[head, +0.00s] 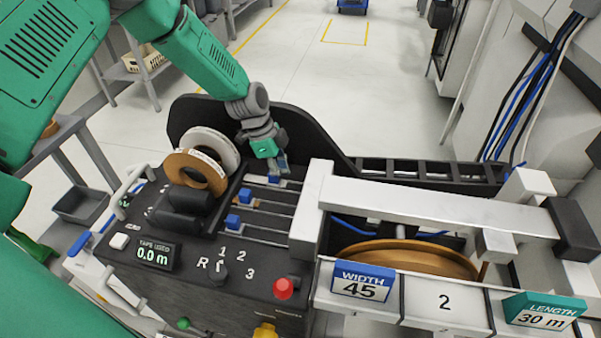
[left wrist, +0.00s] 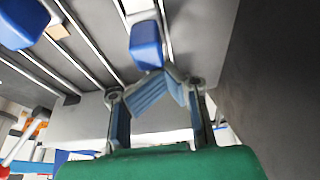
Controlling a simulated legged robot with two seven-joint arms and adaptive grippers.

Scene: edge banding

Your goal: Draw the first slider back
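The machine's black panel has several slots with blue slider knobs. The farthest blue knob (head: 273,179) is at the far end of its slot in the head view. Two other blue knobs (head: 245,195) (head: 232,220) sit nearer and further left. My left gripper (head: 281,168) points down right at the farthest knob. In the left wrist view a blue knob (left wrist: 146,45) stands directly beyond the fingertips (left wrist: 168,78), which come together close against it. The knob does not appear held between them; whether they touch it is unclear. My right gripper is not in view.
Tape rolls (head: 195,170) stand left of the sliders. A white frame (head: 430,208) rises close on the right. A rotary selector (head: 218,267), a red button (head: 284,288) and a display (head: 153,254) reading 0.0 m are on the near panel. A dark curved guard (head: 310,125) stands behind.

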